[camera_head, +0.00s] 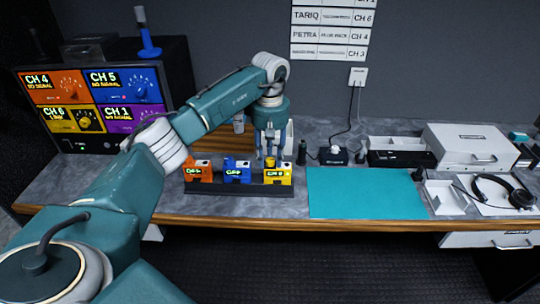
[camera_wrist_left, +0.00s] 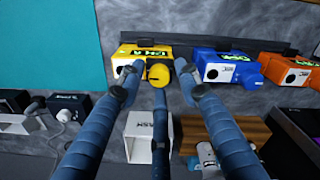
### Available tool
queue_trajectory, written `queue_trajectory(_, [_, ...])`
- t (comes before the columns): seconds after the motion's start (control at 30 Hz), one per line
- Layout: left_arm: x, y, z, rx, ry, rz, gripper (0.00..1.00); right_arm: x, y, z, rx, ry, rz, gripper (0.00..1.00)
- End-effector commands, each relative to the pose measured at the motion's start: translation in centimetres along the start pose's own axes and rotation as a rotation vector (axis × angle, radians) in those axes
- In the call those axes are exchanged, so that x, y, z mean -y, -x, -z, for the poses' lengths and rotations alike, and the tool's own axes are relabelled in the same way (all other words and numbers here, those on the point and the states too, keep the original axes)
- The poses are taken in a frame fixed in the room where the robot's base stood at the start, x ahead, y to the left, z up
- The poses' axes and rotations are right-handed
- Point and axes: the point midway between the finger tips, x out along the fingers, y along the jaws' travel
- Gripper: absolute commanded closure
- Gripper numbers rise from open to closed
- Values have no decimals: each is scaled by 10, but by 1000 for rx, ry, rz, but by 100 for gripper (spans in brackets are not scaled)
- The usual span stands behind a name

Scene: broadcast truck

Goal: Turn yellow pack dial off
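The yellow pack (camera_head: 278,178) stands at the right end of a dark rack (camera_head: 240,190), beside the blue pack (camera_head: 237,175) and the orange pack (camera_head: 198,173). In the left wrist view the yellow pack (camera_wrist_left: 126,60) has a lit green label and a round yellow dial (camera_wrist_left: 158,74). My left gripper (camera_head: 268,153) points down over the yellow pack. Its blue fingers (camera_wrist_left: 158,80) are spread around the dial in the wrist view, with nothing held. I cannot tell whether any fingertip touches the dial. My right gripper is not in view.
A teal mat (camera_head: 365,193) lies right of the rack, clear. A monitor (camera_head: 95,105) with four coloured channel panels stands at left. A white box (camera_head: 468,146) and headset (camera_head: 505,192) are at right. A white bin labelled trash (camera_wrist_left: 145,150) is near the fingers.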

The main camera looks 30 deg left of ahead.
Motion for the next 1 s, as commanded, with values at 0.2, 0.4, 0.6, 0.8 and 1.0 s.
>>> queue_trajectory(0.2, [0,0,0,0,0,0,100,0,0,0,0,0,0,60])
queue_trajectory(0.4, [0,0,0,0,14,0,100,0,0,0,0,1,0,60])
queue_trajectory(0.6, [0,0,0,0,51,1,100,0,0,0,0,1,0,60])
queue_trajectory(0.8, [0,0,0,0,121,1,100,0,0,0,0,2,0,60])
queue_trajectory(1.0, [0,1,1,-1,271,0,100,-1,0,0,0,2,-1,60])
